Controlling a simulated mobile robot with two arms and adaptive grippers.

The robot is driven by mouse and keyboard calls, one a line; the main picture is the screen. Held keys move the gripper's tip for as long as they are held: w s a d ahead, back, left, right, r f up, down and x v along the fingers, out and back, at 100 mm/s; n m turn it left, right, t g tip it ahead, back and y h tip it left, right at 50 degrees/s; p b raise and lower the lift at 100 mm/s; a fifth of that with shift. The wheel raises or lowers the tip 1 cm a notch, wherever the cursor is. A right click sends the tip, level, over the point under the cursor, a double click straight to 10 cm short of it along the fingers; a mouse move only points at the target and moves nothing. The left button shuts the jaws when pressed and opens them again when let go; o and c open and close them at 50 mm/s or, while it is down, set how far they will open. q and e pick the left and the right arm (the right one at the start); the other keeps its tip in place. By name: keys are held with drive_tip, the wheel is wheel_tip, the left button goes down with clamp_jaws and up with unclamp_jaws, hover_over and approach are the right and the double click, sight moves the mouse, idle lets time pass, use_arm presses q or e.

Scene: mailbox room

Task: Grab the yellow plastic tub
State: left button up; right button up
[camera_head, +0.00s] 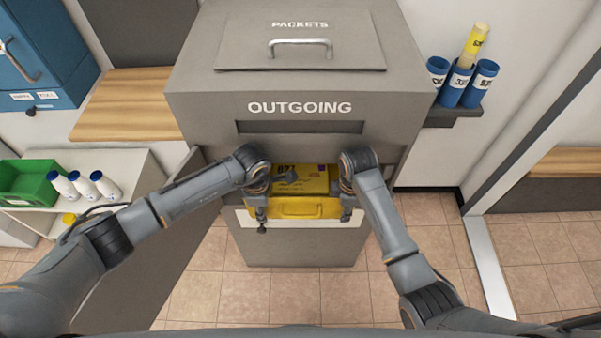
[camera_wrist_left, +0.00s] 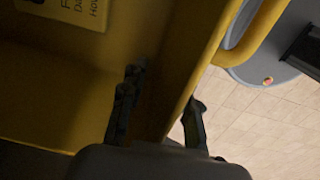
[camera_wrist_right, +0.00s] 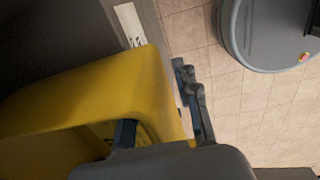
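The yellow plastic tub (camera_head: 297,208) sits in the opening of the grey outgoing cabinet, its front handle facing me. My left gripper (camera_head: 262,208) is at the tub's left front, and in the left wrist view (camera_wrist_left: 160,110) its fingers stand apart on either side of the tub's wall. My right gripper (camera_head: 347,203) is at the right front; in the right wrist view (camera_wrist_right: 160,115) its fingers also stand apart on either side of the wall. Whether any finger touches the tub is unclear. A yellow surface with dark print shows inside the tub, partly hidden by my left gripper.
The grey cabinet (camera_head: 288,105) surrounds the tub's back. A green bin (camera_head: 27,182) and white bottles stand on a low shelf at the left. Blue tubes (camera_head: 458,85) stand on a small shelf at the right. Tiled floor (camera_head: 430,240) is clear right of the cabinet.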

use_arm(q)
clamp_jaws()
use_arm(e)
clamp_jaws()
use_arm(q)
drive_tip(key=shift+r, duration=0.1)
use_arm(e)
drive_tip(key=shift+r, duration=0.1)
